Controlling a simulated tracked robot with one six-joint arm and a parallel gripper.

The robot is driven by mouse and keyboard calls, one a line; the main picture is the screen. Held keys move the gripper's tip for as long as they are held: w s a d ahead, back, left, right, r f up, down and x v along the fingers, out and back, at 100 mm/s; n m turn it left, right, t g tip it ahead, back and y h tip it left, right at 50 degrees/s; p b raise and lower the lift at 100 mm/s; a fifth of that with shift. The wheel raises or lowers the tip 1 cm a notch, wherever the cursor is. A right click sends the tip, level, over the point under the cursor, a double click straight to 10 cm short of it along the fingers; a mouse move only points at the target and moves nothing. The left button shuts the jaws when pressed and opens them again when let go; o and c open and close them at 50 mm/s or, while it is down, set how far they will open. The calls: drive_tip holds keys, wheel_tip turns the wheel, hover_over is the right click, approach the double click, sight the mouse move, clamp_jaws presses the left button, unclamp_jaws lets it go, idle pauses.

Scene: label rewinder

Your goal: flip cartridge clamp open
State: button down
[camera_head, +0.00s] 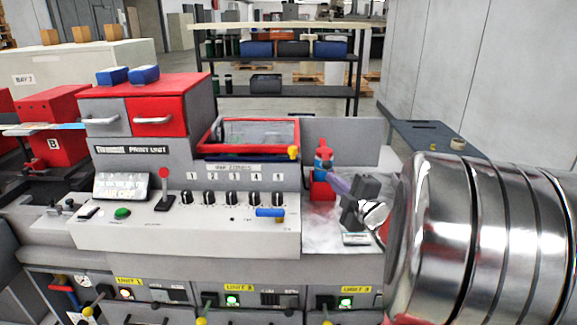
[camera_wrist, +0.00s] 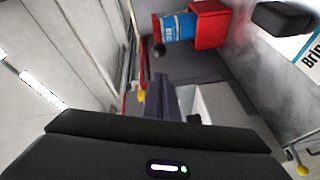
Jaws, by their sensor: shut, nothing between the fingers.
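My gripper (camera_head: 336,183) is shut and empty, reaching in from the right with its fingers pointing left, near the red holder. In the wrist view its dark closed fingers (camera_wrist: 172,95) point up the picture. No part is plainly marked as the cartridge clamp, and I cannot tell which one it is. A yellow knob (camera_head: 293,152) sits at the right corner of a red-framed window (camera_head: 250,135); a yellow knob (camera_wrist: 141,96) also shows left of the fingers in the wrist view. A blue handle (camera_head: 270,212) lies on the panel's right end.
A blue bottle (camera_head: 323,158) stands at the red holder (camera_head: 321,190), close to my fingers; the bottle also shows in the wrist view (camera_wrist: 180,27). Black dials (camera_head: 232,198) line the panel. A red lever (camera_head: 164,180) stands at left. A grey wall closes the right side.

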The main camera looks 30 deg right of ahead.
drive_tip(key=s+d+n+y, duration=0.1)
drive_tip(key=s+f+n+t+y, duration=0.1)
drive_tip(key=shift+s+d+f+n+t, duration=0.1)
drive_tip(key=shift+s+d+n+t, duration=0.2)
drive_tip(key=shift+d+n, duration=0.1)
drive_tip(key=shift+w, duration=0.1)
